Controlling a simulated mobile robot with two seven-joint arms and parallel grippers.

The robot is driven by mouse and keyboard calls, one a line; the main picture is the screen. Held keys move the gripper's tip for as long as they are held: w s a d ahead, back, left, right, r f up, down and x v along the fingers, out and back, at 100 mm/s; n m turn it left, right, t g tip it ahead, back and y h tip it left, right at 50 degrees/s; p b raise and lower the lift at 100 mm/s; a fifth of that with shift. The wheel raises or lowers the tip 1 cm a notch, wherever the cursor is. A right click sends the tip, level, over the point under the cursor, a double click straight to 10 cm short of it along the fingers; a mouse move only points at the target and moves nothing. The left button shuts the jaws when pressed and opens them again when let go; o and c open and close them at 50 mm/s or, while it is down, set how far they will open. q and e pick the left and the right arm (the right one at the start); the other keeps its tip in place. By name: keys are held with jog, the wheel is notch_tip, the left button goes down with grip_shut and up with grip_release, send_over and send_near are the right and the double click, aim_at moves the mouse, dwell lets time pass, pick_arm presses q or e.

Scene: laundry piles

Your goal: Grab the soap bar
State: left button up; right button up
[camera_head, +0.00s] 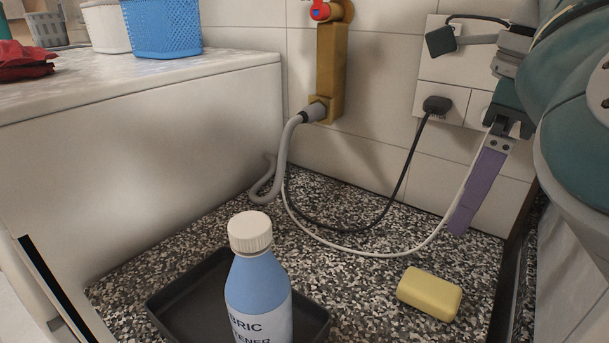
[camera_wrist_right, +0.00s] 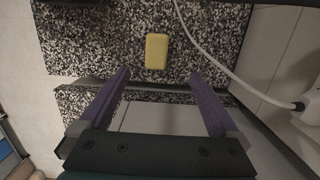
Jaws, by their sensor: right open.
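The yellow soap bar (camera_head: 430,293) lies flat on the speckled surface, to the right of the bottle in the head view. In the right wrist view the soap bar (camera_wrist_right: 156,51) is beyond the fingertips, between their lines and apart from them. My right gripper (camera_head: 463,222) hangs above and behind the soap in the head view, its purple finger pointing down. In the right wrist view my right gripper (camera_wrist_right: 160,75) is open, with nothing between its two purple fingers. My left gripper is not in view.
A blue fabric softener bottle (camera_head: 258,285) stands at a dark tray (camera_head: 180,297) left of the soap. A white cable (camera_head: 375,254) and a grey hose (camera_head: 284,150) run behind it. A white washer (camera_head: 200,120) stands at left. Speckled floor around the soap is clear.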

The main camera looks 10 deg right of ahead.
send_over(433, 286)
jog(key=f, duration=0.8)
jog(key=shift+s+d+f+b, duration=0.1)
jog(key=shift+s+d+b, duration=0.15)
jog(key=shift+s+b, duration=0.15)
jog(key=f, duration=0.2)
jog(key=f+b, duration=0.1)
jog(key=f, duration=0.4)
jog(key=shift+w+a+b, duration=0.25)
jog(key=shift+w+b, duration=0.05)
jog(key=shift+w, duration=0.1)
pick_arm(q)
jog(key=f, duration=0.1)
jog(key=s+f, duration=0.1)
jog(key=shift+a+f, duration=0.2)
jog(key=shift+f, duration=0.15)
pick_arm(e)
jog(key=shift+r, duration=0.1)
jog(key=shift+c, duration=0.2)
jog(key=c, duration=1.5)
